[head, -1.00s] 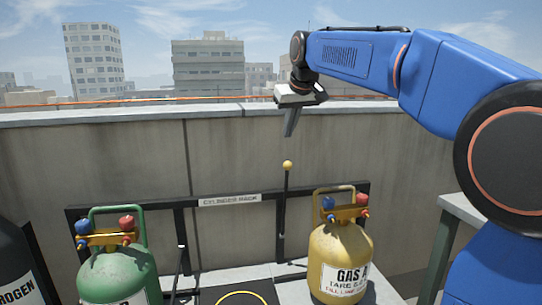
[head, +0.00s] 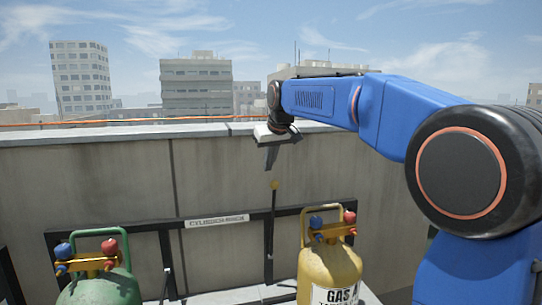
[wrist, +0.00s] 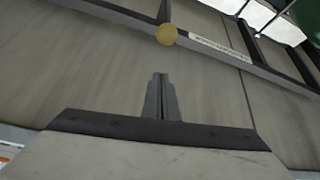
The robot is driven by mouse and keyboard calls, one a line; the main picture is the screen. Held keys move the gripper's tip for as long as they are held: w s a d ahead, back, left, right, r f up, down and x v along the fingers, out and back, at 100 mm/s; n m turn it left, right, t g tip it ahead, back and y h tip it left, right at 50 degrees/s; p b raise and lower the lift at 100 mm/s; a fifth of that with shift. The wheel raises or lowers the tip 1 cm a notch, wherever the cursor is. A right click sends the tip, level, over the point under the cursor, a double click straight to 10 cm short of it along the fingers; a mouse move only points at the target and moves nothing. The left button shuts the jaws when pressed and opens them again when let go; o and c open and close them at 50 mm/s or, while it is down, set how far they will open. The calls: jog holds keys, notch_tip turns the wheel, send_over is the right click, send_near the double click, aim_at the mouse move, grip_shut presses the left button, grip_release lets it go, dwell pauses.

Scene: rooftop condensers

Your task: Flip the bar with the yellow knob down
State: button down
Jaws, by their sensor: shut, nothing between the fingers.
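The bar (head: 270,230) is thin, dark and upright in front of the cylinder rack, with a small yellow knob (head: 275,184) on its top end. My gripper (head: 270,162) is just above the knob in the head view, pointing down, with a small gap between them. In the wrist view the fingers (wrist: 160,82) are closed together and empty. The knob also shows in the wrist view (wrist: 166,34), beyond the fingertips and apart from them. The bar is mostly hidden behind the knob there.
A black rack with a "cylinder rack" label (head: 217,221) stands along the concrete wall (head: 100,185). A green cylinder (head: 100,288) stands left of the bar and a yellow gas cylinder (head: 328,270) close to its right. The space between the bar and the green cylinder is mostly free.

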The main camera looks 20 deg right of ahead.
jog(key=shift+s+d+f, duration=0.15)
jog(key=shift+s+f, duration=0.45)
jog(key=shift+f, duration=0.25)
jog(key=shift+s+d+f, duration=0.15)
jog(key=shift+s+f, duration=0.45)
jog(key=shift+f, duration=0.2)
